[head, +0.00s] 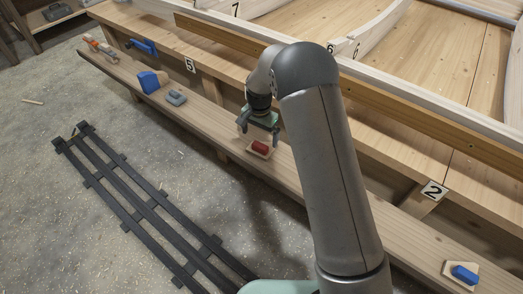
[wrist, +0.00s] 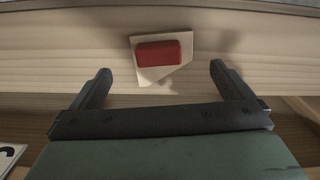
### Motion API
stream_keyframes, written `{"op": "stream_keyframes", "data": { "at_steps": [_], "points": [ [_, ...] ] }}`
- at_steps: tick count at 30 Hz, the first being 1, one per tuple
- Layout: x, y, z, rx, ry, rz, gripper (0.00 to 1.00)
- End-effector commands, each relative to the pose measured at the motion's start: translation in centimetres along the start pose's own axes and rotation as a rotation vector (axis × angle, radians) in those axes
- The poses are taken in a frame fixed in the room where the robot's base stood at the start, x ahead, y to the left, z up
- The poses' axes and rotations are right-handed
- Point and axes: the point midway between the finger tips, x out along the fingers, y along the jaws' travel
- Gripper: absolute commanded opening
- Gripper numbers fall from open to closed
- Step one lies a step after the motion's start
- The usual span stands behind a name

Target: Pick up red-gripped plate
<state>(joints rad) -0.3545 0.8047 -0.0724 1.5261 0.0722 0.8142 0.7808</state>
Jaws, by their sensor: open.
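The red-gripped plate is a small pale, angular plate (head: 259,152) with a red block grip (head: 260,146) on top. It lies on the long wooden bench shelf (head: 203,122) in the head view. In the wrist view the plate (wrist: 143,75) and its red grip (wrist: 159,54) lie ahead of the fingertips, roughly centred between them. My gripper (head: 259,131) is open and empty, pointing down close above the plate. Its two dark fingers also show in the wrist view (wrist: 161,72), apart from the plate. Nothing is between them.
On the same shelf stand a blue block (head: 148,82) and a grey-gripped piece (head: 176,97) to the left. A blue-gripped plate (head: 464,274) lies at the far right. A raised workbench edge with number tags (head: 433,189) runs behind. Black rails (head: 135,200) lie on the floor.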

Motion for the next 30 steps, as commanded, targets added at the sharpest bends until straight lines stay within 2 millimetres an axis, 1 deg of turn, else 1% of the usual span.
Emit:
{"op": "stream_keyframes", "data": {
  "at_steps": [1,3,8,10,18,21,26,29,30],
  "points": [
    [0.8,0.0,0.0,0.0,-0.001,0.001,1.0],
    [1.4,0.0,0.0,0.0,-0.001,0.001,1.0],
    [2.0,0.0,0.0,0.0,0.0,0.0,1.0],
    [2.6,-0.1,0.1,0.0,0.0,0.0,1.0],
    [6.5,-0.3,0.2,0.0,0.0,0.001,1.0],
    [6.9,-0.3,0.2,0.0,0.001,0.0,1.0],
    [6.8,-0.3,0.2,0.0,0.001,-0.001,1.0],
    [6.8,-0.3,0.2,0.0,0.001,0.0,0.75],
    [6.8,-0.3,0.2,0.0,0.001,0.0,0.64]
  ]
}}
